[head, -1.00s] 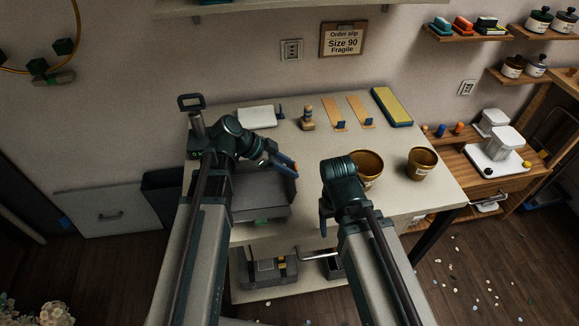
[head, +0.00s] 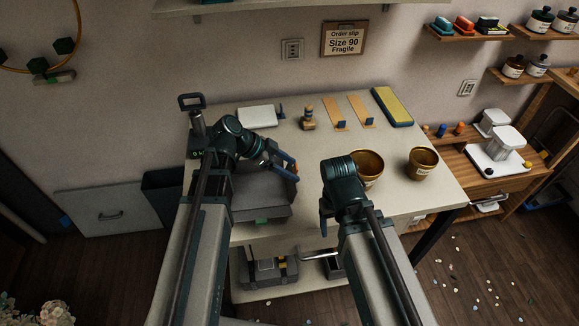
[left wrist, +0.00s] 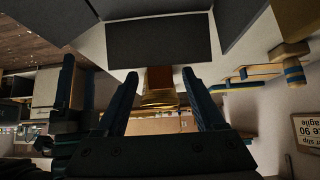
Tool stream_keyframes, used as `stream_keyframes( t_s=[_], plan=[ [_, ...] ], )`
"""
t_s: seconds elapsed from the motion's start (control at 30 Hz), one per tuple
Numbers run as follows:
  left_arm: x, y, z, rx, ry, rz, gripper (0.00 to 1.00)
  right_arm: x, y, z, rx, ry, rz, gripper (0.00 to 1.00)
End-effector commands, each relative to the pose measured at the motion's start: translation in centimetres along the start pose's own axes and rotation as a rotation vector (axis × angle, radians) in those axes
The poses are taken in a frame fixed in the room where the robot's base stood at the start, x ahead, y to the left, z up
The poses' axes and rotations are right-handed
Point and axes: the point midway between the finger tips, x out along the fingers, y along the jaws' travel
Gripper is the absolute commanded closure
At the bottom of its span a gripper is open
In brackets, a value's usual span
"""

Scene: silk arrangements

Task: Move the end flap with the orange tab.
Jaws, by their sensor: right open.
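A grey carton (head: 262,188) stands open on the table, with a green tab (head: 262,222) on its near flap. In the left wrist view a dark end flap (left wrist: 158,38) is at the top middle. A brownish-orange tab (left wrist: 159,76) shows at its edge. My left gripper (head: 292,168) is at the carton's right end; in the wrist view (left wrist: 161,88) its fingers are apart, either side of the tab, with a gap. In the head view it hides most of that flap. My right gripper (head: 324,222) is open, pointing down right of the carton, mostly hidden by its arm.
Two brown pots (head: 423,163) stand on the table, the left one behind my right arm. A white block (head: 256,116), a wooden stamp (head: 308,118), wooden strips (head: 334,112) and a yellow-topped slab (head: 393,106) lie along the back. The table's right front is clear.

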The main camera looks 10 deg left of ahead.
Motion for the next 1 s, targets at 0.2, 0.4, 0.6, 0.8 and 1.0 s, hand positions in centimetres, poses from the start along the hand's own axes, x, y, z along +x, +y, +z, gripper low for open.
stream_keyframes(
  t_s=[0.2,0.4,0.6,0.8,1.0],
  plan=[
    [-0.1,0.0,-0.1,0.000,0.002,-0.001,0.30,-0.1,0.0,0.0,0.000,0.000,0.000,0.30],
    [-2.0,0.0,-0.4,-0.001,0.002,-0.001,0.30,-1.6,0.2,0.1,0.000,0.000,0.000,0.30],
    [-6.3,0.0,-0.6,-0.002,0.002,-0.003,0.30,-4.8,0.5,0.3,0.000,0.000,0.000,0.30],
    [-10.2,-0.1,-0.5,-0.003,0.002,-0.003,0.30,-7.5,0.7,0.4,0.000,0.000,0.000,0.30],
    [-12.8,-0.1,-0.3,-0.002,0.001,-0.002,0.30,-9.2,0.9,0.5,0.000,0.000,0.000,0.30]
  ],
)
